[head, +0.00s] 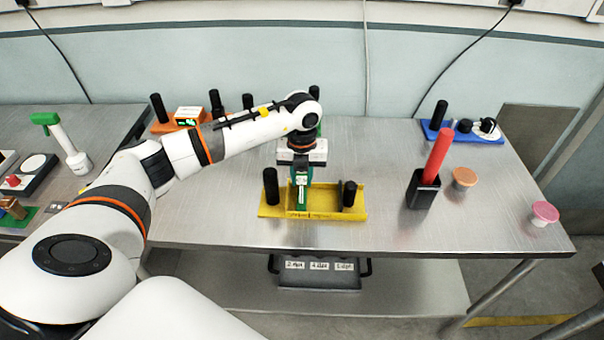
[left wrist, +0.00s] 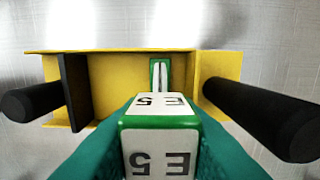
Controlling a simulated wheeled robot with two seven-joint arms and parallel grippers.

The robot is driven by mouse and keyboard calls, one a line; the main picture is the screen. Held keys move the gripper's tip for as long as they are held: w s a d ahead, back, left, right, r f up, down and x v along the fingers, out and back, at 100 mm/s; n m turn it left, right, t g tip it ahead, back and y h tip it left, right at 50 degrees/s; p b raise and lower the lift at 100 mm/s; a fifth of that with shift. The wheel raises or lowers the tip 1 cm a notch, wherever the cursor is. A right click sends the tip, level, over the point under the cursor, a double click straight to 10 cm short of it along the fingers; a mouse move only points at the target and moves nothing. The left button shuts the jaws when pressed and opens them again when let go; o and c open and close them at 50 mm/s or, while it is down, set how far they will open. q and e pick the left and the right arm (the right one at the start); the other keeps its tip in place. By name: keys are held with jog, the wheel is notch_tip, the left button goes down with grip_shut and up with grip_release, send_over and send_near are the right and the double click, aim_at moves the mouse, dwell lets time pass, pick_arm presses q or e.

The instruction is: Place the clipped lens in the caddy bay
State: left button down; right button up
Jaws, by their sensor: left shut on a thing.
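My left gripper (head: 302,172) points down over the yellow caddy (head: 270,211) and is shut on a green-and-white clipped piece (head: 301,194), which I take for the lens. In the left wrist view the piece (left wrist: 160,150) shows white faces marked "E5" between the teal fingers. A narrow green-and-white part (left wrist: 158,76) shows beyond it, against the caddy; I cannot tell if it belongs to the held piece. The caddy (left wrist: 110,90) has a black divider (left wrist: 74,88) and a black post at each end. Whether the piece touches the caddy floor is hidden. My right gripper is out of view.
Right of the caddy stand a black holder (head: 423,190) with a red stick, an orange-topped cup (head: 464,178) and a pink-topped cup (head: 544,213). A blue base (head: 460,134) with black posts is at the back right. An orange base (head: 172,127) is behind my arm.

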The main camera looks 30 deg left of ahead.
pick_arm(q)
jog(key=shift+f, duration=0.3)
jog(key=c, duration=1.1)
grip_release()
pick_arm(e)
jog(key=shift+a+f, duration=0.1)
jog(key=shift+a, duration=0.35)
pick_arm(q)
jog(key=shift+r, duration=0.2)
jog(key=shift+w+r, duration=0.1)
jog(key=shift+r, duration=0.1)
notch_tip(320, 180, up, 12)
jog(key=b, duration=0.3)
jog(key=shift+f, duration=0.2)
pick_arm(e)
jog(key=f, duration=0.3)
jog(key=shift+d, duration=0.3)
